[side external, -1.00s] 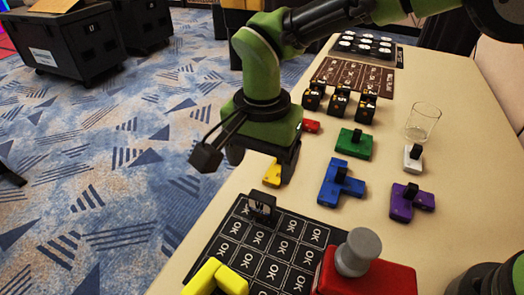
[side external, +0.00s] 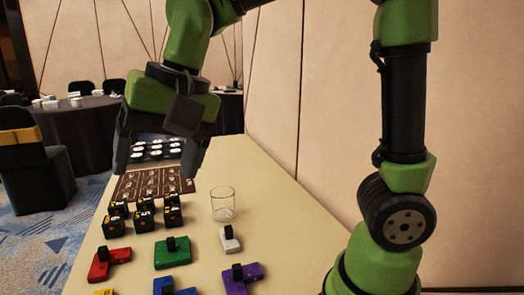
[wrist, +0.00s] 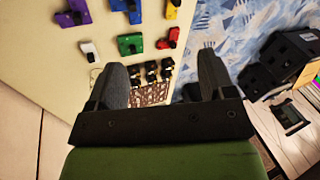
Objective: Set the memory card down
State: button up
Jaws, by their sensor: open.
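My gripper (side external: 158,158) is open, with its two fingers spread wide and pointing down, high above the far part of the table. It also shows in the wrist view (wrist: 162,65), with nothing visible between the fingers. I cannot pick out a memory card for certain in either current view. The dark mat with OK squares, with a small black piece standing on it in the earlier frame, is out of view now.
The table (side external: 290,235) carries green (side external: 172,256), red (side external: 105,262), white (side external: 230,240) and purple (side external: 240,278) blocks with black knobs. Behind them are several numbered black cubes (side external: 144,220), a clear glass (side external: 223,206) and a brown printed mat (side external: 150,184). The right side is clear.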

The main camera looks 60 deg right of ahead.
jog(key=s+d+n+t, duration=0.1)
jog(key=s+d+t, duration=0.1)
jog(key=s, duration=0.4)
jog(key=s+d+n+t, duration=0.1)
jog(key=s+d+t, duration=0.1)
jog(key=s+d, duration=0.3)
jog(key=shift+s+d, duration=0.3)
jog(key=shift+s, duration=0.4)
